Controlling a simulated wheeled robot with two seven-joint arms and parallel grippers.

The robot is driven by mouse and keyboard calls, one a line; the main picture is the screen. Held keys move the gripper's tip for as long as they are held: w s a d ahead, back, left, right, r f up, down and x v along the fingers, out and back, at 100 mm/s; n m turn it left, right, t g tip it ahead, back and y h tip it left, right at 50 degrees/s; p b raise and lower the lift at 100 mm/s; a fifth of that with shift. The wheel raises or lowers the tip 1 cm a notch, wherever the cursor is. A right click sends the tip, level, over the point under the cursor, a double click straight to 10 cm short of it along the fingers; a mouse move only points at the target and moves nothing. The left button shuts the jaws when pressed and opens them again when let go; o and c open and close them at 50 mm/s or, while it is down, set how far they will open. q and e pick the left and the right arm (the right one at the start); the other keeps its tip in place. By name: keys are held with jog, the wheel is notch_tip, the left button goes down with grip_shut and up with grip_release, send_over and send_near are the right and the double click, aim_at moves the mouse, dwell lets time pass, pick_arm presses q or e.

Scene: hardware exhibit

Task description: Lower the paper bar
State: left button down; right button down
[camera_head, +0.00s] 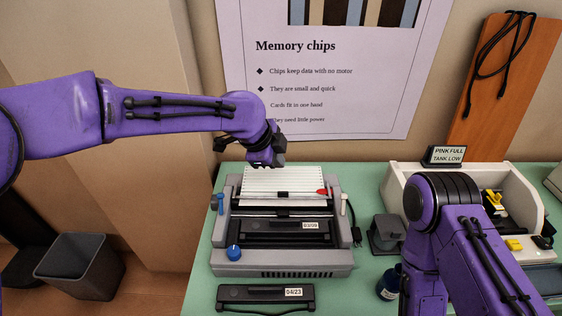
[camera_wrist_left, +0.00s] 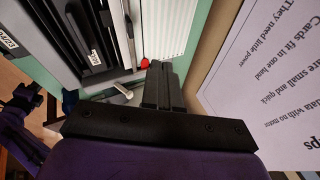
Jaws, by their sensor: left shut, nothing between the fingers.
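The printer (camera_head: 340,262) stands on the green table with white ribbed paper (camera_head: 285,178) rising at its back. Whether the bar touches the paper is hard to tell. My left gripper (camera_head: 268,160) is shut and empty above the back edge of the paper, left of the red tab in the head view. In the left wrist view its fingers (camera_wrist_left: 160,68) appear beside the red tab (camera_wrist_left: 145,63).
A poster (camera_head: 330,85) hangs on the wall behind the printer. A dark spare cartridge (camera_head: 265,296) lies in front. My right arm passes over a white bin (camera_head: 400,172) and beside a grey box (camera_head: 386,235). A waste bin (camera_head: 80,268) stands on the floor left.

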pick_arm(q)
jog(key=s+a+r+b, duration=0.1)
jog(key=s+a+r, duration=0.1)
jog(key=s+r, duration=0.2)
jog(key=shift+s+a+r, duration=0.15)
jog(key=shift+a+r, duration=0.15)
jog(key=shift+r, duration=0.1)
